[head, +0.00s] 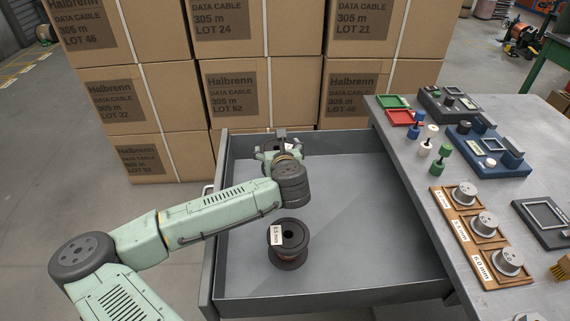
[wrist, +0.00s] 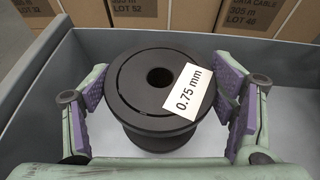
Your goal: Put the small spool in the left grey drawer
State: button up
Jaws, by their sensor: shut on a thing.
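My gripper (head: 272,150) is over the far left part of the open grey drawer (head: 330,297). In the wrist view, its purple-padded fingers are shut on a dark spool (wrist: 135,104) with a white 0.75 mm label. The spool is upright, one finger on each side, with its round flange and centre hole facing up. In the head view the held spool is mostly hidden by my wrist. I cannot tell whether its base touches the drawer floor. Another dark spool (head: 289,254), with a white label too small to read surely, stands in the near part of the drawer.
Stacked cardboard boxes (head: 165,100) stand close behind the drawer. The grey bench (head: 400,160) on the right holds wooden holders with metal weights (head: 484,223), coloured pegs and small trays (head: 400,118). The drawer floor's right side is clear.

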jog(key=shift+w+f+p, duration=0.1)
jog(key=shift+f+p, duration=0.2)
jog(key=shift+f, duration=1.75)
jog(key=shift+f, duration=0.15)
jog(key=o, duration=1.8)
jog(key=b+v, duration=0.3)
jog(key=v, duration=0.9)
